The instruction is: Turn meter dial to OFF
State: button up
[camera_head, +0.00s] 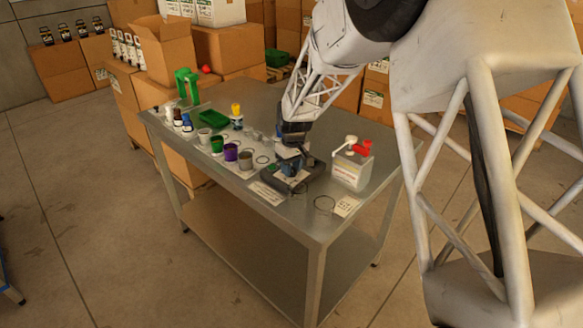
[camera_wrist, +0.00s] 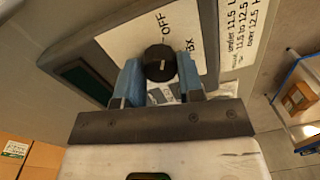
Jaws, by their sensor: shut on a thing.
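The meter's black dial (camera_wrist: 160,62) sits on a white faced panel in the wrist view, with "OFF" printed above it and to its right. A light mark shows on the dial. My gripper (camera_wrist: 160,75) has its two blue fingers on either side of the dial, shut on it. In the head view my gripper (camera_head: 291,163) reaches down onto the dark meter (camera_head: 300,182) on the metal table. The dial is hidden there by the gripper. Part of a dark screen (camera_wrist: 85,80) shows left of the dial in the wrist view.
On the metal table (camera_head: 290,215), a white box with a red tap (camera_head: 351,165) stands right of the meter. Several cups, including a purple one (camera_head: 231,152), and a green tray (camera_head: 213,119) stand to the left. A paper label (camera_head: 346,207) lies near the right edge.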

aim_at(293, 168)
jog(key=o, duration=0.9)
jog(key=shift+r, duration=0.15)
jog(key=shift+w+d+r, duration=0.1)
jog(key=shift+d+r, duration=0.05)
jog(key=shift+r, duration=3.6)
jog(key=shift+r, duration=0.1)
